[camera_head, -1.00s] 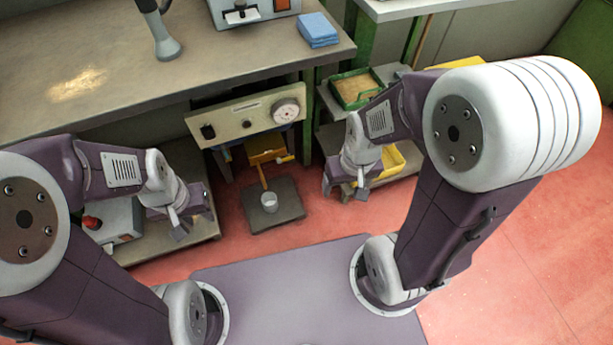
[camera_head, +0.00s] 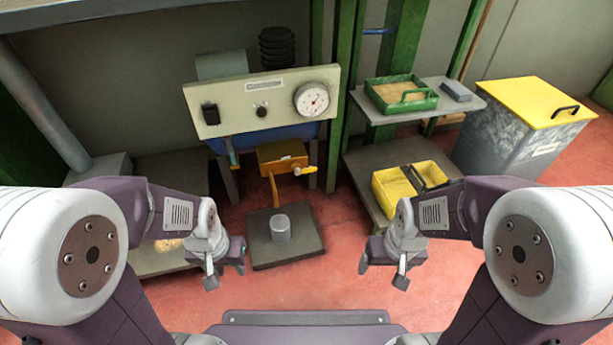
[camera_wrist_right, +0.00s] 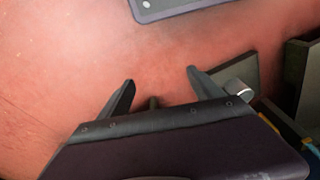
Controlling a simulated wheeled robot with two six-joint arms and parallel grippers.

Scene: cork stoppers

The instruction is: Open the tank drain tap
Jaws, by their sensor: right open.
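The tap (camera_head: 283,157) is a brass-orange block under the instrument panel, in front of the blue tank (camera_head: 295,131). A yellow-orange lever (camera_head: 304,171) sticks out to its right, and a thin spout (camera_head: 274,190) hangs down. A grey metal cup (camera_head: 280,230) stands below on a dark plate (camera_head: 258,255); it also shows in the right wrist view (camera_wrist_right: 240,92). My left gripper (camera_head: 226,274) is open and empty, left of the plate. My right gripper (camera_head: 383,273) is open and empty, right of the plate; its fingers (camera_wrist_right: 160,78) show over bare floor.
The panel (camera_head: 225,90) with a gauge (camera_head: 312,99) overhangs the tap. A low shelf with yellow bins (camera_head: 393,190) stands at right, below a shelf with a green tray (camera_head: 400,94). A yellow-lidded bin (camera_head: 530,100) is farther right.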

